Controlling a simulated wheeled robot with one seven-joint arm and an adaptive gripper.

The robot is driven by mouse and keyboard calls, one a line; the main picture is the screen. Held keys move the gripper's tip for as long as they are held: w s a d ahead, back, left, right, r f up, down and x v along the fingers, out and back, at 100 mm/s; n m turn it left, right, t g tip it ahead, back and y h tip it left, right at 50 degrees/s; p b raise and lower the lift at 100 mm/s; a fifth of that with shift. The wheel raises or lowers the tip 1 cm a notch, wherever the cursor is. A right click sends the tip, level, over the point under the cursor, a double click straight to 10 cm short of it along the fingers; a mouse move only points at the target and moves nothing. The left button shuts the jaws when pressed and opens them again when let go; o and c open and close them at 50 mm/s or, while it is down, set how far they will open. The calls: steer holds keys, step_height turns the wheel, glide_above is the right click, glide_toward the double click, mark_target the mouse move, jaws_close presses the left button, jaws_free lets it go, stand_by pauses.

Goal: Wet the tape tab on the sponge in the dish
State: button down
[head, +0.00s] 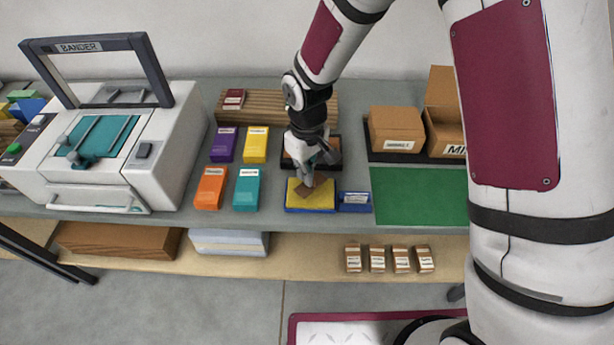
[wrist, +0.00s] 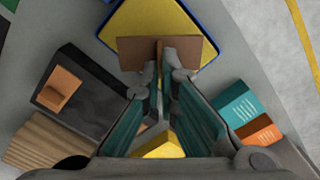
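My gripper (head: 307,178) points down over the dish and is shut on a brown tape tab (head: 318,184). In the wrist view the fingertips (wrist: 167,76) pinch the tab (wrist: 188,52) at a raised ridge in its middle, with a flat wing on each side. The yellow sponge (head: 322,200) sits in a shallow blue dish (head: 298,210) near the front edge of the bench. The sponge also shows in the wrist view (wrist: 150,18), behind the tab. The tab overlaps the sponge in both views; I cannot tell whether they touch.
A dark tray (head: 333,163) stands just behind the dish, and a small blue block (head: 355,201) is to its right. Purple, yellow, orange and teal boxes (head: 246,190) stand left. A green mat (head: 420,197) lies clear at right. A white bander machine (head: 110,145) fills the left.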

steer(key=shift+r+p, duration=0.75)
steer(key=shift+r, duration=1.35)
